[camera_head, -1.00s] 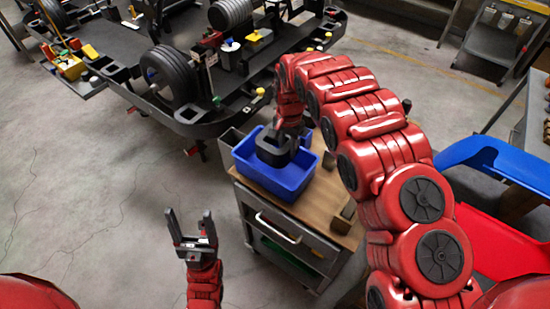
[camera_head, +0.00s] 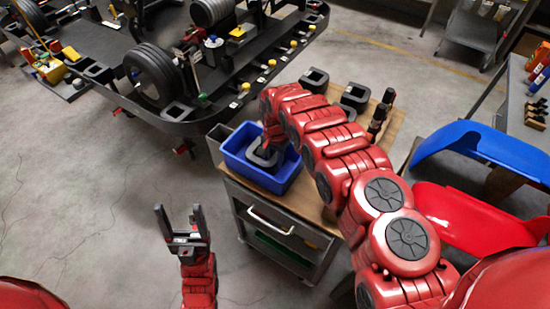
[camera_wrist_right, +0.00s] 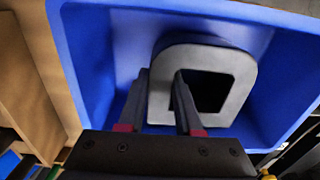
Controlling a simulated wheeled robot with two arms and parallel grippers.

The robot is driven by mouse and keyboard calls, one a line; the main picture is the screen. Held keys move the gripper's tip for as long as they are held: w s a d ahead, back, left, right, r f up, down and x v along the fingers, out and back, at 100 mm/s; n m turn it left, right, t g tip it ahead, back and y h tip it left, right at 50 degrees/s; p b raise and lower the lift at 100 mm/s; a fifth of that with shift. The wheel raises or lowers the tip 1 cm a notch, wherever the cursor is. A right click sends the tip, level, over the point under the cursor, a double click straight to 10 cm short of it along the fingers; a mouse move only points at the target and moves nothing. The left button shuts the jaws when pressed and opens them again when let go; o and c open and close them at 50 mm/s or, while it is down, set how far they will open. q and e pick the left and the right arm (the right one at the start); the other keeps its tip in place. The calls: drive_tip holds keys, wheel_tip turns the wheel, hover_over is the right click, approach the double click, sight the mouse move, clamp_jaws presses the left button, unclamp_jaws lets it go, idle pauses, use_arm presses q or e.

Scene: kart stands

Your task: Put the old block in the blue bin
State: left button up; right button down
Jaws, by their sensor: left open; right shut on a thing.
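The blue bin (camera_head: 243,172) stands on the wooden top of a cart. In the right wrist view the block (camera_wrist_right: 232,62) is between the bin's blue walls (camera_wrist_right: 82,50). My right gripper (camera_wrist_right: 162,85) is shut on one side wall of the block, one finger in its hole and one outside. I cannot tell whether the block touches the bin floor. My left gripper (camera_head: 180,215) is open and empty, left of the cart.
Similar dark blocks (camera_head: 314,79) (camera_head: 355,96) stand on the far part of the cart top (camera_head: 313,186). A kart chassis (camera_head: 180,115) is behind on the left. Blue (camera_head: 470,138) and red (camera_head: 475,215) panels are at the right. The floor at left is clear.

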drive_tip(key=shift+w+f, duration=0.1)
drive_tip(key=shift+f, duration=0.05)
drive_tip(key=shift+f, duration=0.15)
drive_tip(key=c, duration=0.6)
unclamp_jaws()
